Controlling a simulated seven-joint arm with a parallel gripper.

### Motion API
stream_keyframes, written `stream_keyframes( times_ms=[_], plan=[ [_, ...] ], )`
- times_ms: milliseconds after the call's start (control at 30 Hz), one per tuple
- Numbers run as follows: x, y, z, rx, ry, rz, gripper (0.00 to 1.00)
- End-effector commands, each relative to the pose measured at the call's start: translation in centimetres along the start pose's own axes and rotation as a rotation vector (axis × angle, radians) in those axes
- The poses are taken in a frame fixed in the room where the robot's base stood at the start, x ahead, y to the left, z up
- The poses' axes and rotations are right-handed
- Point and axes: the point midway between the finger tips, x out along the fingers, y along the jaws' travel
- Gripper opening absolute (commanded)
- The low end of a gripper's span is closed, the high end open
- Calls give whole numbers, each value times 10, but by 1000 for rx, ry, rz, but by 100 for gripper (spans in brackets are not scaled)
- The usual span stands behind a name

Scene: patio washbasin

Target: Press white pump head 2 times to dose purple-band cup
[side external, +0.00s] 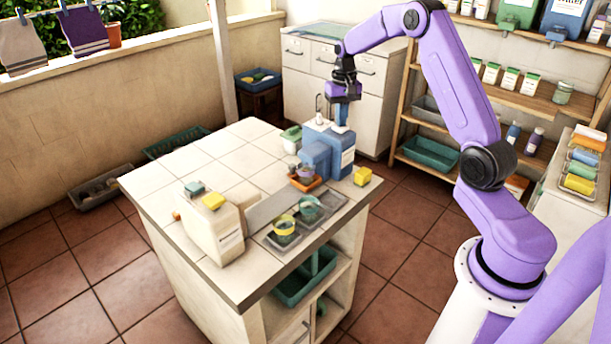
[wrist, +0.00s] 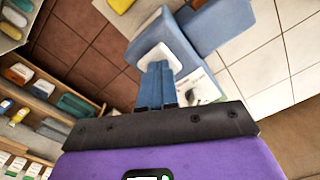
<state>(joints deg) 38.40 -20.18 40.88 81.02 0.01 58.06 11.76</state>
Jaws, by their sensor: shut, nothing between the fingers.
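A large blue jug-like dispenser (side external: 338,158) with a white label stands at the back of the tiled counter. In the wrist view, a white squarish piece (wrist: 146,50), apparently the pump head, sits at the dispenser's top (wrist: 190,48). My gripper (side external: 341,127) points down over the dispenser, shut and empty. In the wrist view its blue fingertips (wrist: 158,68) overlap the white piece; I cannot tell whether they touch it. A small cup with a purplish band (side external: 305,171) stands on an orange tray (side external: 297,186) in front of the dispenser. Its contents are not clear.
A yellow-band cup (side external: 284,226) and a teal-band cup (side external: 309,208) stand on a grey tray near the counter's front edge. A yellow block (side external: 362,176) lies right of the dispenser. A slim white spout (side external: 319,104) rises behind it.

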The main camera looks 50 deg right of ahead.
Motion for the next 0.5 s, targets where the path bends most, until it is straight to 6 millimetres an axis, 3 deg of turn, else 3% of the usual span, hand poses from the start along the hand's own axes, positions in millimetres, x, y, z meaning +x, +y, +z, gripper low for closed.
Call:
stream_keyframes(
  times_ms=[500],
  plan=[
    [4,0,0,0,-1,1,0]
  ],
)
